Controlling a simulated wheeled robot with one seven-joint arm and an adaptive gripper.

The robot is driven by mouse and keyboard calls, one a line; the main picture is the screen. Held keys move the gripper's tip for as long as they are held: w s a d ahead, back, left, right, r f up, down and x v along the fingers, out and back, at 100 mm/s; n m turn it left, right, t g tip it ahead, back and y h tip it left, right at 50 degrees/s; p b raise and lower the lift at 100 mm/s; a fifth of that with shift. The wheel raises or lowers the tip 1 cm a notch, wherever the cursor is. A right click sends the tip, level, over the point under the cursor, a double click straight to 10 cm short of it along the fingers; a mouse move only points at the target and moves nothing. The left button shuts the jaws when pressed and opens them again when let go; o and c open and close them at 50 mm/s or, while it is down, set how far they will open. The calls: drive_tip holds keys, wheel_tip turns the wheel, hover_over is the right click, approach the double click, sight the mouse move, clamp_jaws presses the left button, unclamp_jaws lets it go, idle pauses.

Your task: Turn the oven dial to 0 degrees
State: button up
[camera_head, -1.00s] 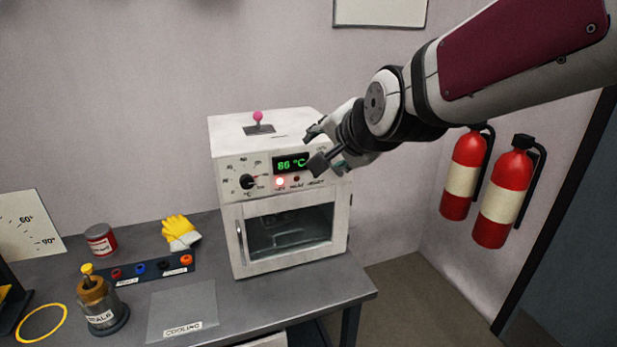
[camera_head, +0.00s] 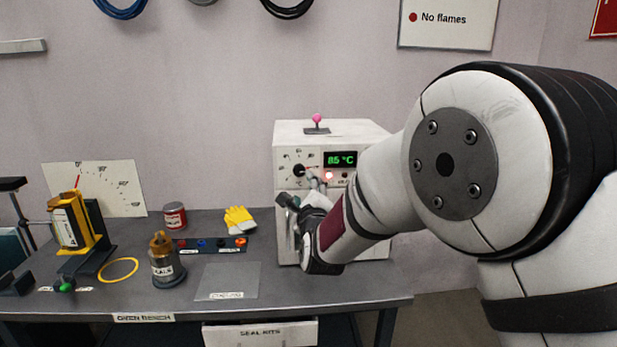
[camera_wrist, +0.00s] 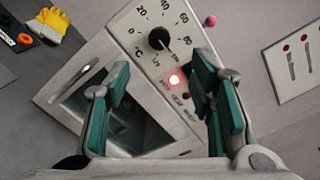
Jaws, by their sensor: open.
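The oven (camera_head: 283,145) is a white box on the bench, with a green display (camera_head: 340,159) reading about 85 °C. Its black dial (camera_head: 298,171) is on the upper left of the front panel and also shows in the wrist view (camera_wrist: 158,39). A scale marked 0, 20, 40, 60, 80 surrounds it. A thin red mark points from the dial to the lower right in the wrist view, past the 80. My gripper (camera_wrist: 163,90) is open and empty, its green-padded fingers apart, with the dial ahead between and beyond them. My arm hides much of the oven in the head view.
A lit red lamp (camera_wrist: 174,80) is beside the dial. A pink-knobbed lever (camera_head: 317,118) stands on the oven top.

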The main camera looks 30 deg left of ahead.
sight(300, 172)
drive_tip(key=x, duration=1.2)
drive_tip(key=shift+w+a, duration=0.2)
drive_tip(key=shift+a, duration=0.05)
drive_tip(key=c, duration=1.2)
